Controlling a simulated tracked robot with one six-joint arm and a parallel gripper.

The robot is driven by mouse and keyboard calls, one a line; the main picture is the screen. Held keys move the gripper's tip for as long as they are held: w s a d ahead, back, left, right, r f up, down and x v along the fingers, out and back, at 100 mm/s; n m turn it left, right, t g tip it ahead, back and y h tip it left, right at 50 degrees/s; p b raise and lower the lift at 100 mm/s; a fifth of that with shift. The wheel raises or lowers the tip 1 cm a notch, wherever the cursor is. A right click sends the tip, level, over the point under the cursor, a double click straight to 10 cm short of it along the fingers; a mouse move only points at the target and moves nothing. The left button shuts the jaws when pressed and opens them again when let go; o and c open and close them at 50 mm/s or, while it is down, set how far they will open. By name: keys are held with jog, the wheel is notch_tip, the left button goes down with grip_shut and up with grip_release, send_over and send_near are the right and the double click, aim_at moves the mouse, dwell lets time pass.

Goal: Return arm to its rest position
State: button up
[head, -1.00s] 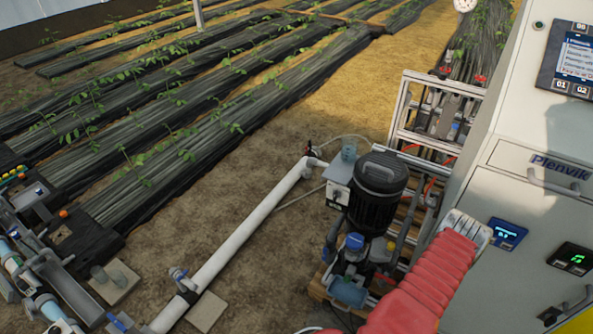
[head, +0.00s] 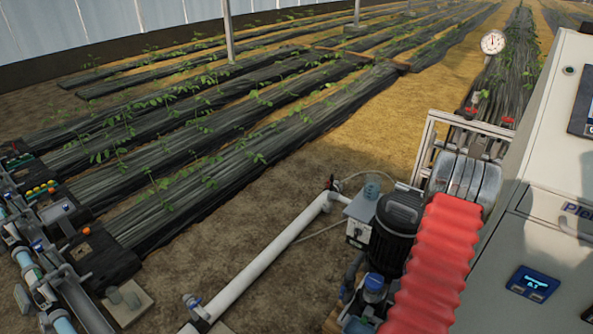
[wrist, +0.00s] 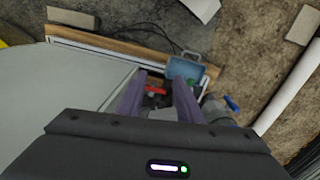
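My arm shows in the head view as a red ribbed sleeve with a grey segmented part at its upper end, in front of the pump skid and beside the pale cabinet (head: 541,150). My gripper (wrist: 160,78) shows in the wrist view as two purple fingers standing apart. Nothing is held between them; a red part lies in the background of the gap. The gripper's fingers cannot be made out in the head view.
A black pump motor (head: 397,225) stands left of my arm. A white pipe (head: 265,265) runs along the ground. A gauge (head: 492,42) stands behind the metal frame. In the wrist view, a blue-grey box (wrist: 184,70) lies beyond the fingers.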

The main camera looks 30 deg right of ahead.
jog(key=w+a+r+n, duration=0.25)
jog(key=a+r, duration=0.35)
jog(key=r, duration=0.3)
jog(key=w+a+r+n, duration=0.1)
jog(key=w+a+r, duration=0.2)
jog(key=a+r, duration=0.35)
jog(key=w+a+r+n, duration=0.1)
jog(key=w+a+r, duration=0.25)
jog(key=r, duration=0.65)
jog(key=s+a+r+n+t, duration=0.1)
jog(key=a+r+n+t, duration=0.5)
jog(key=a+r, duration=1.7)
jog(key=a+n, duration=0.2)
jog(key=a, duration=0.2)
jog(key=shift+d, duration=0.1)
